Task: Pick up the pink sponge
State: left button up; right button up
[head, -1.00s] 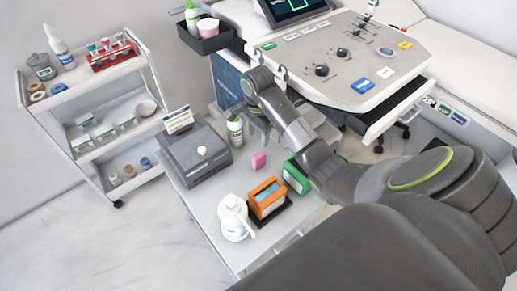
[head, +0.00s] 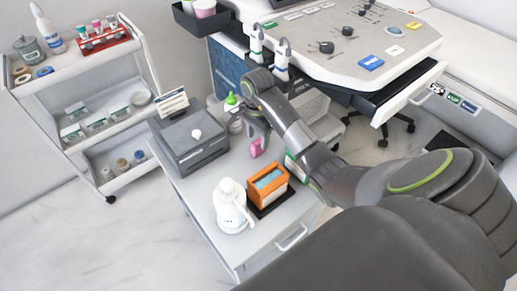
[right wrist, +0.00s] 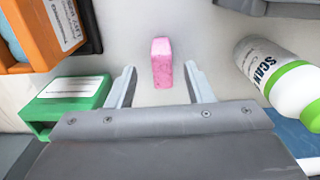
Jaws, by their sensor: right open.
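The pink sponge (head: 256,147) stands on the grey-white cart top, beside the grey box. In the right wrist view the sponge (right wrist: 162,62) lies just ahead of and between my right gripper's (right wrist: 160,80) two fingertips, with a gap on both sides. My right gripper (head: 257,133) is open and empty, close above the sponge in the head view. My left gripper is not in view.
A green box (right wrist: 68,103) and an orange box (head: 268,187) stand near the sponge. A green-capped bottle (right wrist: 277,78) is on its other side. A white pump bottle (head: 230,205) stands at the front and a grey box (head: 192,140) at left.

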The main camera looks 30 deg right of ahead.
aim_at(259, 141)
jog(key=shift+f+b, duration=0.3)
jog(key=shift+f, duration=0.15)
jog(key=shift+w+d+f, duration=0.1)
jog(key=shift+d+f, duration=0.05)
jog(key=shift+f, duration=0.9)
jog(key=shift+w+d+f, duration=0.1)
jog(key=shift+d+f, duration=0.05)
jog(key=shift+f, duration=0.9)
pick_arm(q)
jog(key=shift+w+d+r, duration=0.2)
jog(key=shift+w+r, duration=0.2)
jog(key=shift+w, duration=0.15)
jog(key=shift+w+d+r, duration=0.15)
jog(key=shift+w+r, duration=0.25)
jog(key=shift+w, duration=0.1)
pick_arm(e)
grip_shut()
